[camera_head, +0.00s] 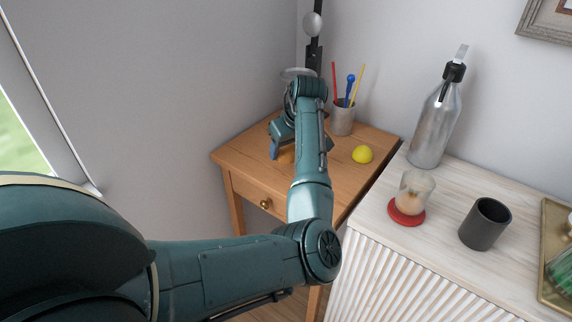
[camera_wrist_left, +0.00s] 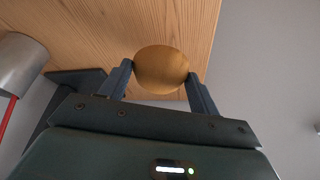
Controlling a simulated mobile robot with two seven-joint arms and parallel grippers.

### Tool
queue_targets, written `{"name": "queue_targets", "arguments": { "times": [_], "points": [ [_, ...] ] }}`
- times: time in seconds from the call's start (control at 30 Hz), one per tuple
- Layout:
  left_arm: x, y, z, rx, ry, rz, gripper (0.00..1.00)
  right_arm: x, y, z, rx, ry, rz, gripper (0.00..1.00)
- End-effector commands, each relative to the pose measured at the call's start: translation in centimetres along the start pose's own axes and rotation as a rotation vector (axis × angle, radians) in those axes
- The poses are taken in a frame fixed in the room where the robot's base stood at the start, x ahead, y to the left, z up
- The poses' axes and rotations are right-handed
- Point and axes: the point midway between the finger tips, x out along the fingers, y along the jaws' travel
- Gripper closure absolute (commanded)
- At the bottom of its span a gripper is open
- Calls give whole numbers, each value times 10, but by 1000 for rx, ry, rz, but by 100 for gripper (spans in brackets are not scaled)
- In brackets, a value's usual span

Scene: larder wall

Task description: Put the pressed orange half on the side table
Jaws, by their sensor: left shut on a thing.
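The pressed orange half (camera_wrist_left: 162,68) shows as a rounded orange-brown piece between the two fingers of my left gripper (camera_wrist_left: 160,74) in the left wrist view. The gripper is shut on it, with one finger against each side. In the head view my left gripper (camera_head: 300,150) is over the wooden side table (camera_head: 240,157), near its left part. The orange half is mostly hidden there by the gripper and arm. I cannot tell whether it touches the tabletop. My right gripper is not in view.
On the side table, a yellow lemon-like fruit (camera_head: 362,155) and a grey cup (camera_head: 342,122) of coloured sticks stand right of my arm. The white cabinet to the right holds a metal bottle (camera_head: 432,125), a glass on a red coaster (camera_head: 407,216) and a dark cup (camera_head: 484,224).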

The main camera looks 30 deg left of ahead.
Motion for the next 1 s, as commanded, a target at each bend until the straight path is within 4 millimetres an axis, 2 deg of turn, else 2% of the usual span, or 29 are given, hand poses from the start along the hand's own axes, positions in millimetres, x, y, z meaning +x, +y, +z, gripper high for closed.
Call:
{"name": "queue_targets", "arguments": {
  "times": [0.33,0.77,0.8,1.0],
  "points": [
    [44,0,18,0,0,0,62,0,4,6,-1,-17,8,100],
    [51,0,21,-1,1,1,62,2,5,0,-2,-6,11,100],
    [52,0,21,-1,1,1,37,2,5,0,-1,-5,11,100],
    [52,0,21,-1,1,1,21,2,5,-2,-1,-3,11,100]
  ]
}}
